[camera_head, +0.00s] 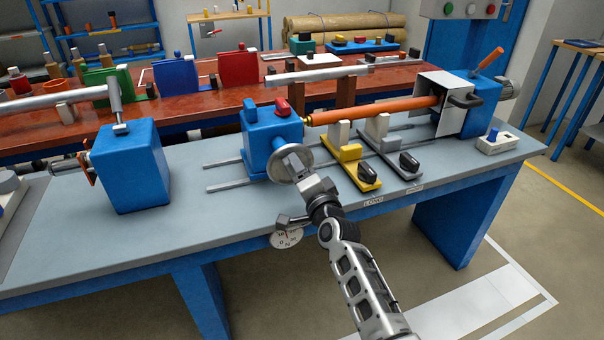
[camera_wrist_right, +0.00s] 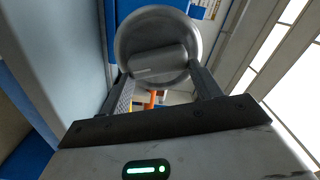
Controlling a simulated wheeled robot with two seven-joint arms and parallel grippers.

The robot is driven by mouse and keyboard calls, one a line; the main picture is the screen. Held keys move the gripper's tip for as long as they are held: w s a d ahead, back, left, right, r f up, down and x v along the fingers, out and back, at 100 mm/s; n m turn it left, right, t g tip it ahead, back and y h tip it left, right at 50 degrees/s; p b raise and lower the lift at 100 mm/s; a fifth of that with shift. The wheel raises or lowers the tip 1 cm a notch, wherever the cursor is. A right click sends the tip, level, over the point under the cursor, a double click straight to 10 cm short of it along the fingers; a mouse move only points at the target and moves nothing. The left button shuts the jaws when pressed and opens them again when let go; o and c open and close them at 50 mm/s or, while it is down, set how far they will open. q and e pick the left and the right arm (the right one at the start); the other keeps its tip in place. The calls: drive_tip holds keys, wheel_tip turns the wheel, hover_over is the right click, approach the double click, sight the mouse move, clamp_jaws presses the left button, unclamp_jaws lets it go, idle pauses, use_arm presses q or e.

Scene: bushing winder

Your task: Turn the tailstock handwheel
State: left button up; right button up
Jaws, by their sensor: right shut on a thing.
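The blue tailstock (camera_head: 258,146) stands on rails on the grey bench, with a red knob (camera_head: 282,107) on top. Its round grey handwheel (camera_head: 285,161) is on the side facing me. In the wrist view the handwheel (camera_wrist_right: 158,25) is a metal disc with a raised grey bar across it. My right gripper (camera_head: 308,183) comes from below and has its fingers on either side of that bar; it is shut on the handwheel. The fingertips (camera_wrist_right: 160,72) are partly hidden in the head view. My left gripper is not in view.
An orange rod (camera_head: 375,110) runs from the tailstock to the guarded blue headstock (camera_head: 477,98). Yellow (camera_head: 352,168) and grey (camera_head: 398,158) supports stand right of the wheel. A blue block (camera_head: 130,170) stands left.

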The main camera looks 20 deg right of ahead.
idle(0.4)
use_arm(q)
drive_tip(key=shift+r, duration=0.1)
use_arm(e)
drive_tip(key=o, duration=1)
drive_tip(key=shift+s, duration=0.1)
use_arm(q)
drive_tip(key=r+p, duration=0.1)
drive_tip(key=p, duration=0.2)
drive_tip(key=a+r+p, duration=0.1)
drive_tip(key=p, duration=0.2)
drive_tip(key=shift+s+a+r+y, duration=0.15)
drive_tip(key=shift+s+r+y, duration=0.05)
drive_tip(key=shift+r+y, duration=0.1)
use_arm(e)
drive_tip(key=s, duration=1.5)
drive_tip(key=shift+s+d, duration=0.25)
drive_tip(key=shift+s, duration=0.15)
